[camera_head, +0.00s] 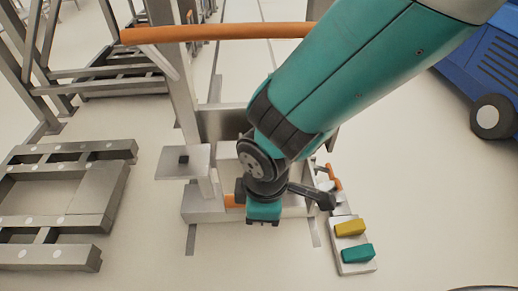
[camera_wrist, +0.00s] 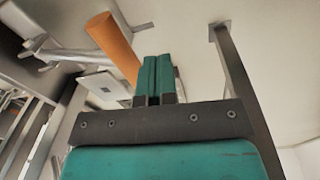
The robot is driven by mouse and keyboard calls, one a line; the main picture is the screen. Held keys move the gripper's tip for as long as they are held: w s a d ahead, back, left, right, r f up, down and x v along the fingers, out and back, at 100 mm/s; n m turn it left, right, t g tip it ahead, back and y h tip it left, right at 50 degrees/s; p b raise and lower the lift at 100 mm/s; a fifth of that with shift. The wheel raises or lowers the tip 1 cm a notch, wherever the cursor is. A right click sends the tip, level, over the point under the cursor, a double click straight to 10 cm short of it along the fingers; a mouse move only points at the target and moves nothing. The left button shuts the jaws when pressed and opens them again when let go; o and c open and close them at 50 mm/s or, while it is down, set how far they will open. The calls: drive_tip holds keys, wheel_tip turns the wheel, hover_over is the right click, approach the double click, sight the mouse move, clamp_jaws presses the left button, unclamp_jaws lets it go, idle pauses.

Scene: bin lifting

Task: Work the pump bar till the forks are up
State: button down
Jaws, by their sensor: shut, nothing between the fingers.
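A long orange bar (camera_head: 215,33) runs level across the top of a grey metal frame (camera_head: 178,85) in the head view. A smaller orange piece (camera_head: 235,201) shows low on the frame, just left of my gripper (camera_head: 263,220). In the wrist view a thick orange bar (camera_wrist: 112,45) passes up and left behind my fingers (camera_wrist: 152,78); I cannot tell which orange part it is. My gripper is shut and empty, pointing down in front of the frame's base. Whether it touches the orange piece is unclear. My arm hides much of the frame, and I cannot make out the forks clearly.
A low grey slatted structure (camera_head: 100,205) lies at left, with a tall metal rack (camera_head: 95,70) behind. At right are a small orange lever (camera_head: 333,178), a yellow block (camera_head: 350,228) and a teal block (camera_head: 357,253). A blue wheeled machine (camera_head: 487,70) stands upper right. Front floor is clear.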

drive_tip(key=s+d+r+m+y, duration=0.1)
drive_tip(key=s+d+r+m, duration=0.1)
drive_tip(key=d+r+m, duration=0.3)
drive_tip(key=s+d+r+m+y, duration=0.2)
drive_tip(key=d+r+m, duration=0.4)
drive_tip(key=d+r, duration=0.5)
wheel_tip(320, 180, up, 3)
drive_tip(key=shift+s+d+r+g+y, duration=0.15)
drive_tip(key=shift+s+d+g+y, duration=0.2)
drive_tip(key=shift+s, duration=0.4)
